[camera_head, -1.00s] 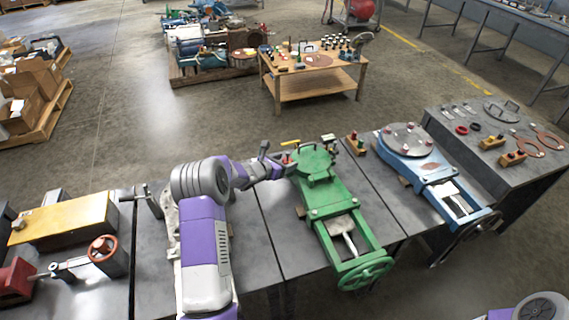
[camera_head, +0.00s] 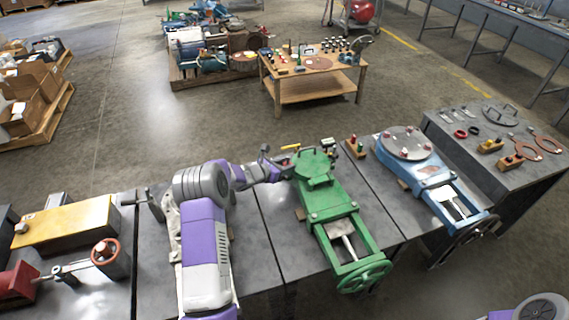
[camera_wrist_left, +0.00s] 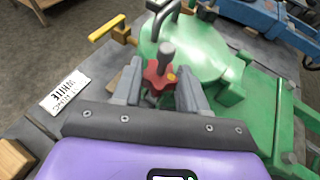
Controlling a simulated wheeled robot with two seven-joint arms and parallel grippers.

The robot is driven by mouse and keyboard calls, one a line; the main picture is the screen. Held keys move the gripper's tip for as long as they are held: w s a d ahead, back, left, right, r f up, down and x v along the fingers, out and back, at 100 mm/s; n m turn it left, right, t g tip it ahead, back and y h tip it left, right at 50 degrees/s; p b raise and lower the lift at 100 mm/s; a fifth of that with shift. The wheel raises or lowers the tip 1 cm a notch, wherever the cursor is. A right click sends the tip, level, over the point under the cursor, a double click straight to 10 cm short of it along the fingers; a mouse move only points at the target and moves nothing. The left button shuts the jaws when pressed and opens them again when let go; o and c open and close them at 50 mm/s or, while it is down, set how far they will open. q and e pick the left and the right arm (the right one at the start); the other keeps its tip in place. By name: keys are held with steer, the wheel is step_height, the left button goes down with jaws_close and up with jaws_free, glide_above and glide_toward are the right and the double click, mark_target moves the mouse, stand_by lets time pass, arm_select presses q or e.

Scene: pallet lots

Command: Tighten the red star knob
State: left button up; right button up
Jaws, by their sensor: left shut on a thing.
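The red star knob (camera_wrist_left: 158,76) shows in the left wrist view, with a grey post standing up from its middle and a small yellow spot on one lobe. It sits at the near edge of the green machine's round plate (camera_wrist_left: 205,52). My left gripper (camera_wrist_left: 160,82) has a finger on each side of the knob and is shut on it. In the head view my left gripper (camera_head: 284,168) reaches the left side of the green machine (camera_head: 328,198), where the knob is mostly hidden. My right gripper is out of the frames.
A yellow handle (camera_wrist_left: 110,30) and a white label (camera_wrist_left: 64,91) lie left of the knob. A blue machine (camera_head: 430,172) stands to the right, and a red-and-green item on a wooden block (camera_head: 355,148) sits between the machines. A yellow box (camera_head: 65,223) is on the left bench.

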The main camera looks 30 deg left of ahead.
arm_select(q)
steer(key=shift+m+h+p, duration=0.3)
steer(key=shift+h+p, duration=0.05)
steer(key=shift+h, duration=0.05)
steer(key=o, duration=1.1)
steer(key=shift+c, duration=0.2)
steer(key=p+v, duration=0.1)
steer(key=v, duration=0.6)
steer(key=shift+s+a+r+p, duration=0.15)
steer(key=shift+s+r+p, duration=0.05)
steer(key=shift+p, duration=0.15)
